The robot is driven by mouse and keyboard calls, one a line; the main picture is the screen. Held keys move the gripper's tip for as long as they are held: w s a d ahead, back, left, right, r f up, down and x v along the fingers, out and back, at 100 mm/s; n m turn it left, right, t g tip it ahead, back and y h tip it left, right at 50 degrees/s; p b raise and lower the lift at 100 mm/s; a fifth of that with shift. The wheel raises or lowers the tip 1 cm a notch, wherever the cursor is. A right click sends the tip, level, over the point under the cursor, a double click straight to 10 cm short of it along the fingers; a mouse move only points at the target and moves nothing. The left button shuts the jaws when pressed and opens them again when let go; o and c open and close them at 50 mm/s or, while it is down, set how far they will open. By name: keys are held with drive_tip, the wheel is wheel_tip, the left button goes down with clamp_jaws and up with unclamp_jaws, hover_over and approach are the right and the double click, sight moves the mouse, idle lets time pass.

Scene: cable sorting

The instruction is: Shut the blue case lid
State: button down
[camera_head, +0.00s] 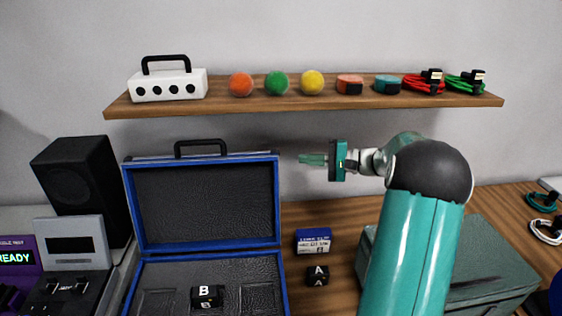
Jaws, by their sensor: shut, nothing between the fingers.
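The blue case (285,297) stands open on the table at the lower left centre. Its lid (207,205) is raised upright, with a blue rim, a dark textured lining and a black handle on top. A black block marked B (207,296) lies in the case's lower half. My gripper (302,159) is shut and empty, to the right of the lid's upper right corner and pointing left. It appears apart from the lid. The front of the case is cut off by the bottom edge of the picture.
A wooden shelf (300,101) above carries a white box, coloured balls, small blocks and cables. A blue box (313,240) and a black block marked A (318,276) lie right of the case. A black speaker (82,190) stands left. A grey-green case (485,265) is behind my arm.

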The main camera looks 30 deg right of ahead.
drive_tip(key=w+a, duration=0.2)
drive_tip(key=a, duration=0.5)
drive_tip(key=shift+w+a, duration=0.25)
drive_tip(key=shift+s, duration=0.1)
idle(0.4)
